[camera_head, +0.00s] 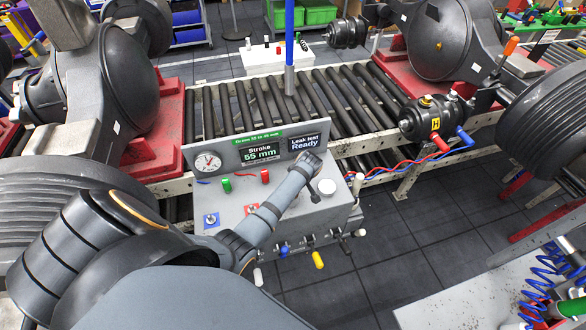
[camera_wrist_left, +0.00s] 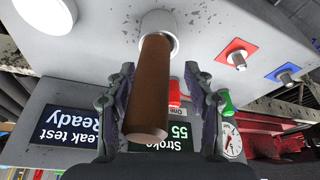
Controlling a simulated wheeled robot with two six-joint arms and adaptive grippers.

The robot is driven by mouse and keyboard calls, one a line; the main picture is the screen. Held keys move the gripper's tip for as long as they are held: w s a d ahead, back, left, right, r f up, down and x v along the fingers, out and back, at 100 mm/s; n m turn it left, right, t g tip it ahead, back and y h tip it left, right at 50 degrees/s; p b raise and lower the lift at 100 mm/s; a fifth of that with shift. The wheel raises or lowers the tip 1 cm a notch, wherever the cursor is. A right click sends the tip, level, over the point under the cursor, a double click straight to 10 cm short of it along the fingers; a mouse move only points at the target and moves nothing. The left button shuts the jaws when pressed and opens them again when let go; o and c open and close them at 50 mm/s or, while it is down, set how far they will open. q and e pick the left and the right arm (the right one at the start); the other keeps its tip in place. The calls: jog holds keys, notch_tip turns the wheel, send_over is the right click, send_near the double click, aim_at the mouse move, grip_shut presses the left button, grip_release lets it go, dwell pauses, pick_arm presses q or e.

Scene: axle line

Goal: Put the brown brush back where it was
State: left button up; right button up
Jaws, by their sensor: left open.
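The brown brush shows in the left wrist view as a brown cylindrical handle (camera_wrist_left: 150,90). Its far end meets a silver round holder (camera_wrist_left: 160,32) on the grey test box's top. My left gripper (camera_wrist_left: 158,70) is open, with one finger on each side of the handle. A gap shows at the right finger; the left finger is closer, and I cannot tell if it touches. The bristles are hidden. In the head view my left gripper (camera_head: 308,175) is over the grey test box (camera_head: 230,205), and the brush is hidden behind it. My right gripper is not in view.
The box's upright panel carries a gauge (camera_head: 208,162) and a "55 mm" display (camera_head: 259,152). A white round button (camera_head: 326,187) and red (camera_wrist_left: 236,56) and blue (camera_wrist_left: 281,73) switch plates stand near the holder. A roller conveyor (camera_head: 225,108) runs behind.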

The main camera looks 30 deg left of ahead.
pick_arm(q)
jog(key=shift+s+r, duration=0.1)
jog(key=shift+r, duration=0.4)
jog(key=w+b+v, duration=0.1)
jog(key=v, duration=1)
jog(key=shift+s+b, duration=0.3)
jog(key=shift+b, duration=0.1)
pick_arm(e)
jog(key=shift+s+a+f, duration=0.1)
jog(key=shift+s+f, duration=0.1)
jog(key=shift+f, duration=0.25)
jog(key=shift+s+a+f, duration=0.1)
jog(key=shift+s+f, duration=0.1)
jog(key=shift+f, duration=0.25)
pick_arm(q)
jog(key=shift+a, duration=0.1)
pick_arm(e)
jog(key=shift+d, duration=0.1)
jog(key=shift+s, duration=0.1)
